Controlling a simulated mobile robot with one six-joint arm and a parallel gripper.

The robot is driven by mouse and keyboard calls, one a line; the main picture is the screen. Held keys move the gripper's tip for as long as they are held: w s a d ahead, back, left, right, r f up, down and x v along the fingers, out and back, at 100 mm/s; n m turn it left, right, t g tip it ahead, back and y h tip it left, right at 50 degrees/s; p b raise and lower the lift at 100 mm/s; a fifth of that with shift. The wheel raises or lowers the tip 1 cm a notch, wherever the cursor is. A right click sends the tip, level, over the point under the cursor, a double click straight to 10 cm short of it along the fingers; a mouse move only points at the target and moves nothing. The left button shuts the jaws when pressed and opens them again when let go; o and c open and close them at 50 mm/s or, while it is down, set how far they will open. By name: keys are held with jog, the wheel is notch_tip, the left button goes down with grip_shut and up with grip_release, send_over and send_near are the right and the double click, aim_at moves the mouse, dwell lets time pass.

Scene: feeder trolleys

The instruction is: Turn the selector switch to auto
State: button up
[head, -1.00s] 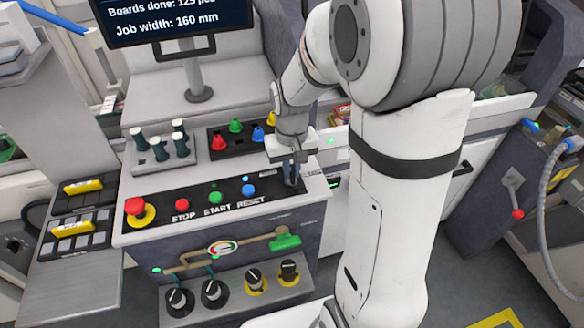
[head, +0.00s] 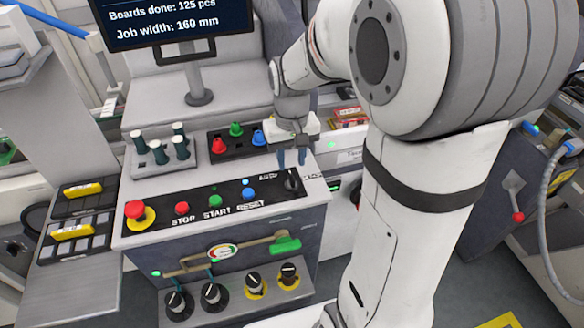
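The selector switch (head: 292,182) is a black knob at the right end of the black control panel (head: 163,214). Which way the knob points is hard to tell. My gripper (head: 291,158) is just above and behind the knob in the picture, fingers pointing down. Its two dark blue fingers are apart with nothing between them. The knob shows clear of the fingers.
The panel also holds a red emergency stop (head: 135,209) and red, green and blue buttons left of the switch.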

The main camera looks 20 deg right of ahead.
aim_at(292, 178)
jog(key=shift+r, duration=1.45)
jog(key=shift+s+r, duration=0.15)
jog(key=shift+s, duration=0.15)
jog(key=s+r+t, duration=0.2)
jog(key=s, duration=1.1)
jog(key=shift+s+t, duration=0.3)
jog(key=shift+t, duration=0.1)
jog(key=shift+d, duration=0.15)
